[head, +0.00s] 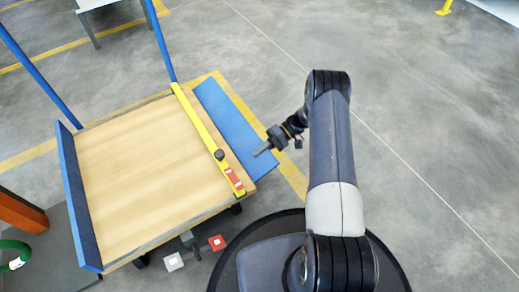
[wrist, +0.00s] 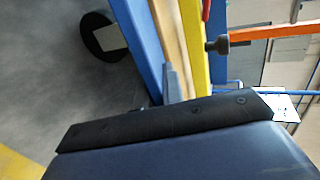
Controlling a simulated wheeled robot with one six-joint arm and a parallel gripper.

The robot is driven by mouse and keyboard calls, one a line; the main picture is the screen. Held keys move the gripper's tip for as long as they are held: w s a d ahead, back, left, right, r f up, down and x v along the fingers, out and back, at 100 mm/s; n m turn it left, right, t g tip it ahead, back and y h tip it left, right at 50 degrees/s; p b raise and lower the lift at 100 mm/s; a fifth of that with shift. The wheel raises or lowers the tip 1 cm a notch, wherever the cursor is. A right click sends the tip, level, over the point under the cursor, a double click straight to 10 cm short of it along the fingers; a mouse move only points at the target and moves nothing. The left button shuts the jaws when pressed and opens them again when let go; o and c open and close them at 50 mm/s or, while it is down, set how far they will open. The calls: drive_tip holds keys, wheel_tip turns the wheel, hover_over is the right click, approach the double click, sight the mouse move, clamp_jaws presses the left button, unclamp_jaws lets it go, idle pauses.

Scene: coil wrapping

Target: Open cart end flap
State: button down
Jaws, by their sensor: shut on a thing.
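The cart (head: 150,165) has a wooden deck and stands left of centre in the head view. Its blue end flap (head: 225,118) is on the right end, tilted outward with its wide face showing. A yellow bar (head: 200,130) with a red piece at its near end runs along the deck beside it. My gripper (head: 259,152) is at the flap's outer edge, near its front end, shut on the flap. The wrist view shows blue panel (wrist: 137,40), wood and the yellow bar (wrist: 195,50) close by; the grip itself is largely hidden there.
An upright blue panel (head: 75,195) closes the cart's left end, and blue posts (head: 160,45) rise at the back. An orange post (head: 22,212) stands at the far left. A white block (head: 173,262) and a red block (head: 217,242) are in front. The floor at right is clear.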

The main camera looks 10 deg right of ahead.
drive_tip(key=shift+d+f+g+y, duration=0.15)
drive_tip(key=shift+f+g+y, duration=0.15)
drive_tip(key=shift+f+y, duration=0.35)
drive_tip(key=c, duration=1.5)
unclamp_jaws()
drive_tip(key=shift+r, duration=0.1)
drive_tip(key=shift+w+d, duration=0.1)
drive_tip(key=p+v, duration=0.1)
drive_tip(key=v, duration=0.9)
drive_tip(key=shift+d, duration=0.3)
drive_tip(key=shift+c, duration=0.3)
